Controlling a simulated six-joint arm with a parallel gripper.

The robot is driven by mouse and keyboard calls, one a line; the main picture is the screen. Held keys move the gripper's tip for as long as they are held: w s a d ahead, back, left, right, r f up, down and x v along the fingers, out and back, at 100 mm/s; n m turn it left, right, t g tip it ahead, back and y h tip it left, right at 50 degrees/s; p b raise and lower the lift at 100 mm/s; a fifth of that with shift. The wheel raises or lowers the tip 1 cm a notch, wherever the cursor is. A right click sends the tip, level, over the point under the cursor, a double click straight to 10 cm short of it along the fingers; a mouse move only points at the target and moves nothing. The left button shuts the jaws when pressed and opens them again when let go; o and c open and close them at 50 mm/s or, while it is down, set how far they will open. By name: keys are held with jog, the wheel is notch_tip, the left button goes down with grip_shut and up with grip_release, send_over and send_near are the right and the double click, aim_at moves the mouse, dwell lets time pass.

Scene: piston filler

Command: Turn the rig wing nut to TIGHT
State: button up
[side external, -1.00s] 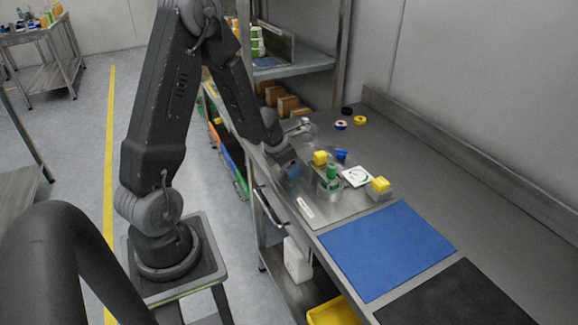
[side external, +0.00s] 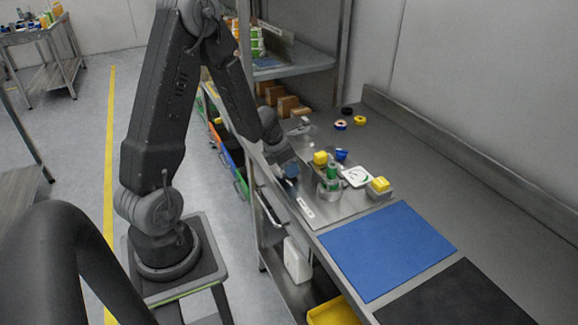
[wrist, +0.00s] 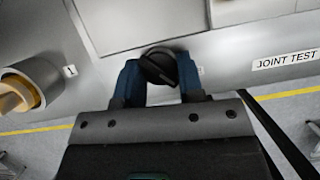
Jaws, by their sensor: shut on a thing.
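In the wrist view, a dark, rounded, knob-like part (wrist: 158,66), which looks like the wing nut, sits between the two blue fingers of my gripper (wrist: 159,74). The gripper is shut on it, one finger at each side, by the edge of a grey metal plate (wrist: 225,42). In the side external view my gripper (side external: 290,171) is low at the near left edge of the bench plate; the nut is hidden there. I cannot read a TIGHT mark in either view.
A JOINT TEST label (wrist: 285,60) is at the right in the wrist view. A blue mat (side external: 388,250) lies clear.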

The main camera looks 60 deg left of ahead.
jog(key=shift+m, duration=0.3)
jog(key=o, duration=0.9)
jog(key=v, duration=1.3)
jog(key=shift+a+r, duration=0.15)
jog(key=shift+r, duration=0.25)
